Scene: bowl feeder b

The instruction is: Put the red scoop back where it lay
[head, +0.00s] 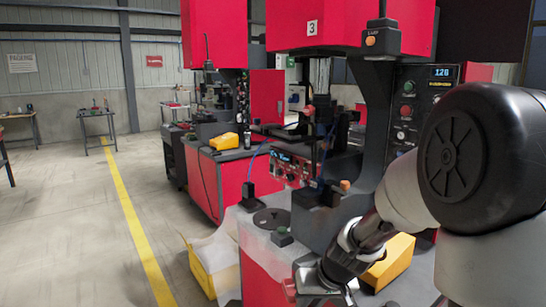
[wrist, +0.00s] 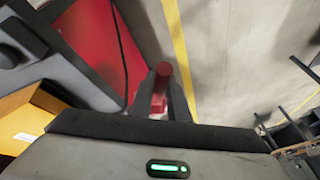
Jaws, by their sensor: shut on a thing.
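My gripper (wrist: 160,92) is shut on the red scoop (wrist: 162,74). In the wrist view a rounded red end shows between the two dark fingers, and a paler red part shows below it. Most of the scoop is hidden by the fingers. In the head view my gripper is low at the bottom edge, beside the front of the red machine base. A small red piece of the scoop (head: 290,287) shows at its left side.
A yellow bin (head: 212,268) stands left of the machine base, and another yellow bin (head: 390,262) is behind my arm at right. A round dark plate (head: 272,218) sits on the machine top. Open floor with a yellow line (head: 140,235) lies at left.

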